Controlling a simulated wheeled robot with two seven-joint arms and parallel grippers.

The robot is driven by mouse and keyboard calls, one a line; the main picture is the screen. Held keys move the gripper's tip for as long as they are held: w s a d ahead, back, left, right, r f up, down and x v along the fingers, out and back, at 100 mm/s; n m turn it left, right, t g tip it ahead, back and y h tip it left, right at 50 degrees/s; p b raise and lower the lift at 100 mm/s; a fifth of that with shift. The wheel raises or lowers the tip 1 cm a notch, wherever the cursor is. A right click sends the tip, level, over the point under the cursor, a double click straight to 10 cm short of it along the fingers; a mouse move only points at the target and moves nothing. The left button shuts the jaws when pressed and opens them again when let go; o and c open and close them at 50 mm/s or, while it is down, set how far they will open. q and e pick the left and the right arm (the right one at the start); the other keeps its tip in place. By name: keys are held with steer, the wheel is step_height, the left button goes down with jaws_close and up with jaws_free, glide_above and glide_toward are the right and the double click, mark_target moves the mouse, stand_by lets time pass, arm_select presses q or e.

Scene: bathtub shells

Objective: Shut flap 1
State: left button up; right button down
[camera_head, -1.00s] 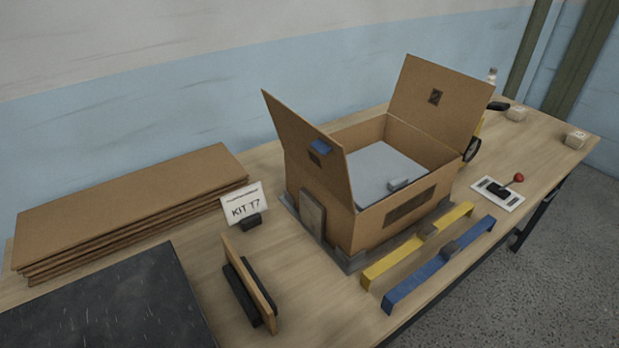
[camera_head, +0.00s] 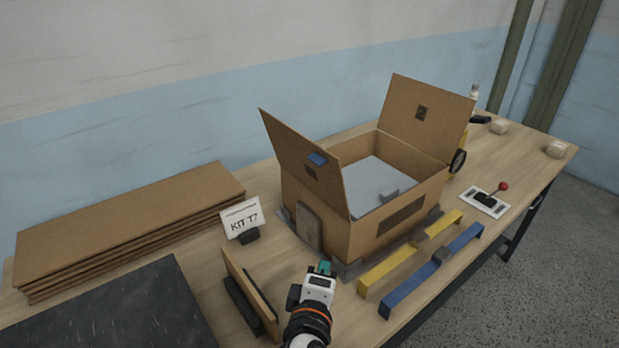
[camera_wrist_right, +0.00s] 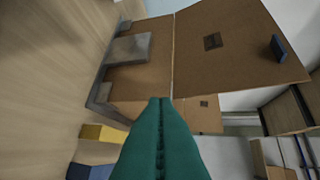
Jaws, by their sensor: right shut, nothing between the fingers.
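An open cardboard box (camera_head: 360,235) stands on the table with two flaps raised. The left flap (camera_head: 290,145) leans outward and carries a blue tab (camera_head: 317,158) and a dark label. The right flap (camera_head: 405,105) also stands up, with a dark label. I cannot read either label's number. My right gripper (camera_head: 324,267), with green fingers, is shut and empty in front of the box's near left corner, below the left flap. In the right wrist view its fingers (camera_wrist_right: 160,105) point toward the box wall and the labelled flap (camera_wrist_right: 235,50). My left gripper is not in view.
A grey pad (camera_head: 372,183) lies inside the box. A yellow bar (camera_head: 385,268) and a blue bar (camera_head: 410,290) lie in front. A sign (camera_head: 241,218), an upright board (camera_head: 248,292) and stacked cardboard sheets (camera_head: 130,230) are at left. A red-knobbed lever (camera_head: 503,187) stands at right.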

steer(key=a+r+n+t, duration=0.45)
steer(key=a+r, duration=0.25)
steer(key=r, duration=0.3)
steer(key=p, duration=0.4)
glide_toward(313, 162)
steer(key=w+a, duration=0.2)
steer(key=w, duration=0.1)
steer(key=w+d+p, duration=0.2)
steer(key=shift+w+r+t, duration=0.2)
steer(key=shift+w+t, duration=0.15)
steer(key=shift+w+d, duration=0.2)
steer(key=shift+d, duration=0.3)
steer(key=shift+a, duration=0.1)
steer(key=shift+m, duration=0.25)
